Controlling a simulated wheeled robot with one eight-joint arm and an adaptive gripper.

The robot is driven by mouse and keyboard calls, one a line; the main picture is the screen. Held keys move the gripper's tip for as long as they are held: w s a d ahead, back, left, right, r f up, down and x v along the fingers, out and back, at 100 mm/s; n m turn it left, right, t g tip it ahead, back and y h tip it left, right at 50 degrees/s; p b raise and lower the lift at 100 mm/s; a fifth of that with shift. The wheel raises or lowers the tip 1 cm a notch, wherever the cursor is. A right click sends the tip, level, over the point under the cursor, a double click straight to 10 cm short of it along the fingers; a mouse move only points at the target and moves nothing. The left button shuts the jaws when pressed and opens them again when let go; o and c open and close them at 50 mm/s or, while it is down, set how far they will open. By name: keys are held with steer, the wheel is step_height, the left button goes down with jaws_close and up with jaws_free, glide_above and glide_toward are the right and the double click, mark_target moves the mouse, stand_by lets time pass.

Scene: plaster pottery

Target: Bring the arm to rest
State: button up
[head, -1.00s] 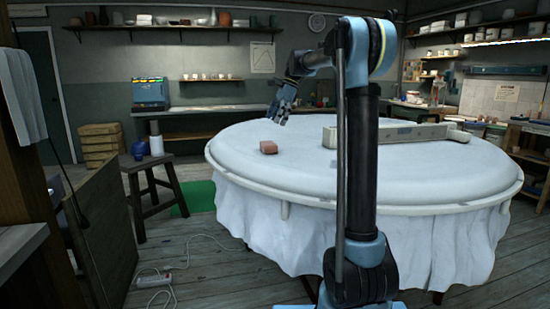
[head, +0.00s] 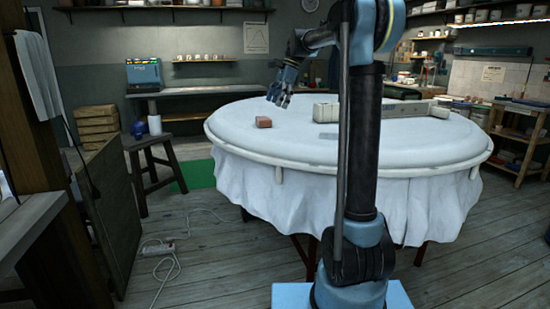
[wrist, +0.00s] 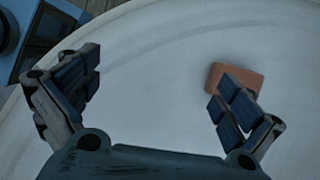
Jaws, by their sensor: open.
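My gripper (head: 278,98) is open and empty, with its fingers pointing down above the white cloth-covered round table (head: 390,150). In the wrist view its two fingers (wrist: 160,90) stand wide apart, with bare table between them. A reddish-brown block (head: 263,122) lies on the table, below and left of the gripper in the head view. In the wrist view the block (wrist: 236,78) shows partly behind the right finger. My arm rises upright in front of the table and bends over it.
A long pale box (head: 328,110) lies on the table behind my arm. A dark stool (head: 150,155) stands left of the table. A white power strip (head: 158,249) with its cable lies on the wooden floor. Shelves (head: 518,130) stand at the right.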

steer(key=s+d+f+n+t+h, duration=0.1)
steer(key=s+d+f+n, duration=0.35)
steer(key=s, duration=0.65)
steer(key=s+d+f+n+t+h, duration=0.1)
steer(key=s+d+f+n, duration=0.35)
steer(key=s, duration=0.65)
steer(key=s+d+f+n+h, duration=0.1)
steer(key=s+d+f+n, duration=0.2)
steer(key=s+f, duration=0.6)
steer(key=s+d+f+n+t+h, duration=0.1)
steer(key=s+d+f+n, duration=0.1)
steer(key=s+d+f, duration=0.4)
steer(key=s+f, duration=0.4)
steer(key=f, duration=0.2)
steer(key=shift+f+n, duration=0.2)
steer(key=shift+n, duration=0.2)
steer(key=shift+d, duration=0.1)
